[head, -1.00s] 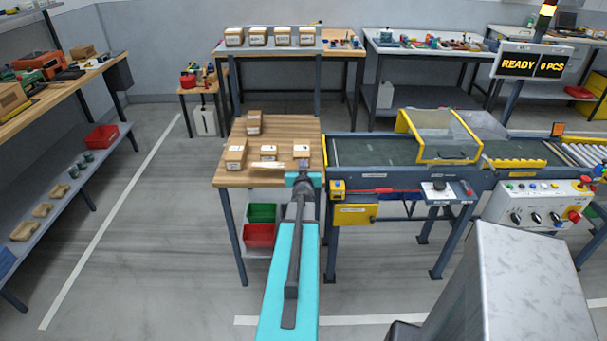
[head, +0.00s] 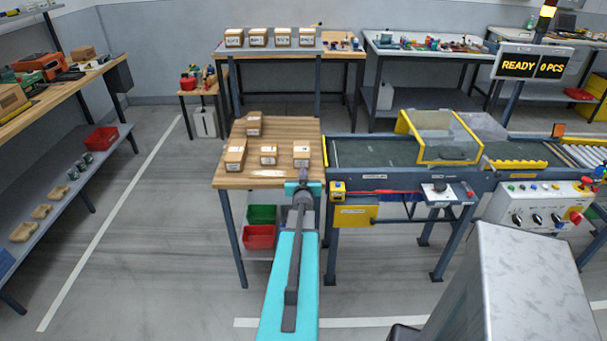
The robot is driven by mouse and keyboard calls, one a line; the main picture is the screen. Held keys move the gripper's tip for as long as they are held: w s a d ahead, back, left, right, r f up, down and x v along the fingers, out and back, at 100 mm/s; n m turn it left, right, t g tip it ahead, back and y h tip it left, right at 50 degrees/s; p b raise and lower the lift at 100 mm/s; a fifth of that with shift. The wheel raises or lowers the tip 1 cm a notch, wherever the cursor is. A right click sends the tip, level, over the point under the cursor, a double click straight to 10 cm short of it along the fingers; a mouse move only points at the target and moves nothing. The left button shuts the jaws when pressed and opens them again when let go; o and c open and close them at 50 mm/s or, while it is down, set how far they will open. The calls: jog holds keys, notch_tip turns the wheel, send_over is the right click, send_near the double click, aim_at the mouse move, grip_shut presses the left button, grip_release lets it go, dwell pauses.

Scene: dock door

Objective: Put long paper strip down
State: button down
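A pale, thin strip (head: 267,173), which looks like the paper strip, shows at the front part of the wooden table (head: 285,130), left of my gripper. I cannot tell whether it rests on the tabletop or is just above it. My gripper (head: 304,187), teal and dark grey, is at the table's front right edge, close to the strip's right end. Its fingers are too small and partly hidden, so I cannot tell whether they touch the strip.
Several small labelled boxes (head: 269,155) stand on the wooden table behind the strip. A conveyor (head: 375,152) with a yellow-framed guard adjoins the table on the right. Green and red bins (head: 259,236) sit below.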

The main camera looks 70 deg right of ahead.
jog(key=shift+f, duration=0.15)
jog(key=c, duration=2)
grip_release()
jog(key=shift+c, duration=0.2)
jog(key=shift+r, duration=0.2)
jog(key=p+v, duration=0.2)
jog(key=v, duration=0.9)
jog(key=shift+s+a+p, duration=0.2)
jog(key=shift+a+p, duration=0.05)
jog(key=shift+p, duration=0.1)
